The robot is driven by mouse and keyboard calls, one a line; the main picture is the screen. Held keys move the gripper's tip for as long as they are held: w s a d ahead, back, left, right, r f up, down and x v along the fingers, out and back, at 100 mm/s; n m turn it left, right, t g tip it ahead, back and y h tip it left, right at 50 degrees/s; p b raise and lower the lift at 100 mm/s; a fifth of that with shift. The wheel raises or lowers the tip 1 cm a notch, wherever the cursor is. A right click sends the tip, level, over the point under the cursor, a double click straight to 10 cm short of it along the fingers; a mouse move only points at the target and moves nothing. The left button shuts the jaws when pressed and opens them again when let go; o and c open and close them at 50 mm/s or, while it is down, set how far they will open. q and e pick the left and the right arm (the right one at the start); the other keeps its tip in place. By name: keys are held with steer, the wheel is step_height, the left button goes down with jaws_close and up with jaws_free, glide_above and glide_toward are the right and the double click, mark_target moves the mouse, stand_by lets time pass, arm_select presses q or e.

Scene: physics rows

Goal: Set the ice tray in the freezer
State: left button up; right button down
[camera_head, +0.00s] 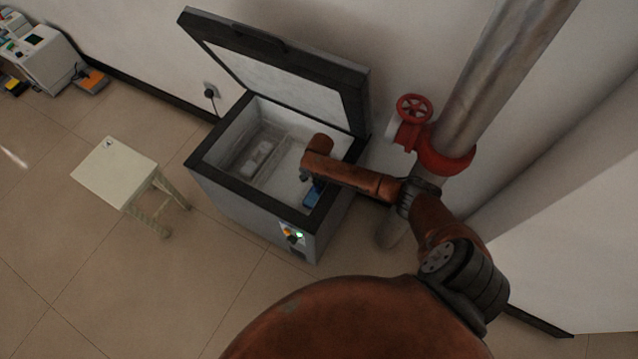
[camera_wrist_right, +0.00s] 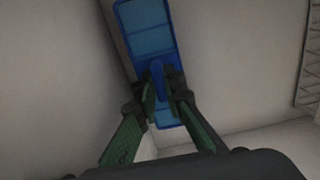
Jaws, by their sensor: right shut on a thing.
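The freezer (camera_head: 200,166) is an open-topped chest with a dark rim, its lid (camera_head: 290,85) raised at the back. My right arm reaches over its right rim, and my right gripper (camera_head: 308,180) is inside the opening. The blue ice tray (camera_head: 313,196) shows partly below the gripper, near the front right inner wall. In the right wrist view, my right gripper (camera_wrist_right: 160,95) is shut on the raised blue part of the ice tray (camera_wrist_right: 146,38). I cannot tell whether the tray touches the freezer floor. My left gripper is not in view.
A wire basket (camera_head: 262,155) with pale items sits in the freezer's left part. A red valve wheel (camera_head: 414,108) and a thick pipe (camera_head: 490,85) stand close to my right arm. A small stool (camera_head: 115,172) stands at left; the floor between is clear.

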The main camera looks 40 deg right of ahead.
steer(key=shift+f, duration=0.1)
steer(key=c, duration=2)
jaws_free()
steer(key=shift+r, duration=0.25)
arm_select(q)
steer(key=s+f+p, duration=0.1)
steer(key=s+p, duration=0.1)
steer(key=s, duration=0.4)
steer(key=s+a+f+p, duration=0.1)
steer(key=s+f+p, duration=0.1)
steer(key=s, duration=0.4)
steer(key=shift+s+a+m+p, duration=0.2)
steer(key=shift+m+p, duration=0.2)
steer(key=shift+p, duration=0.3)
arm_select(e)
steer(key=shift+r, duration=5.9)
